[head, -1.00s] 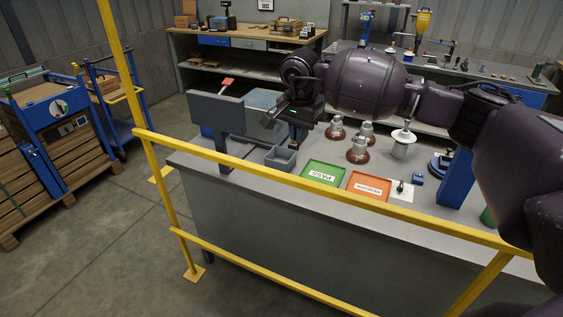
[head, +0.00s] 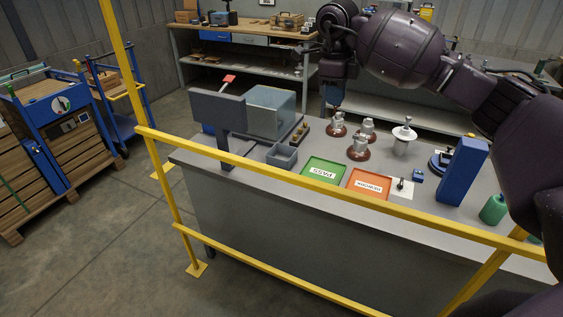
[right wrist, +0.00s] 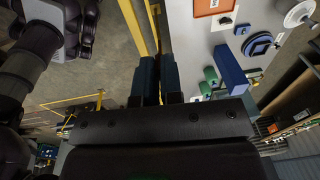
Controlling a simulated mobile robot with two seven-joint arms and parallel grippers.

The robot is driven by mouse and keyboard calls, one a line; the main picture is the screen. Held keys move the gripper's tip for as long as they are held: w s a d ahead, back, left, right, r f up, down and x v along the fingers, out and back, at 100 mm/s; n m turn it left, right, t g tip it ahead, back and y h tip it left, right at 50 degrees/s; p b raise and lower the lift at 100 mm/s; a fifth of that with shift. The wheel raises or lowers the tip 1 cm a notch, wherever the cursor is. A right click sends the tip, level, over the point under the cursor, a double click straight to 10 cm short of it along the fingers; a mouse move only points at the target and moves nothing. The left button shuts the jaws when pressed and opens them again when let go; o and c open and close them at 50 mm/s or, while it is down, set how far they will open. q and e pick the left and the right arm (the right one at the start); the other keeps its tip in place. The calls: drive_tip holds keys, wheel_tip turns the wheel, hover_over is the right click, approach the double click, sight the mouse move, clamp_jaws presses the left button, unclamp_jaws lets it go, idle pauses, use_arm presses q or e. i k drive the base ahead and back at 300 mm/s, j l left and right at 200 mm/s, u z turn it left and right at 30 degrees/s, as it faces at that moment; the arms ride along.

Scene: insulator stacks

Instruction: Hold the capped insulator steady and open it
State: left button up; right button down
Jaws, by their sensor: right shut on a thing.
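Three insulators with brown bases and grey tops stand on the workbench: one at the back left (head: 337,127), one behind right (head: 367,132), one in front (head: 359,149). A white insulator with a grey knob (head: 402,139) stands to their right; its white disc also shows in the right wrist view (right wrist: 299,12).
A green tray (head: 308,176) and orange tray (head: 356,190) lie at the bench front. A grey bin (head: 281,155), clear box (head: 271,110), blue block (head: 462,170) and green bottle (head: 493,208) stand on the bench. A yellow rail (head: 330,182) crosses in front.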

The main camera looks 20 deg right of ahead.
sight(337, 129)
drive_tip(key=i, duration=0.95)
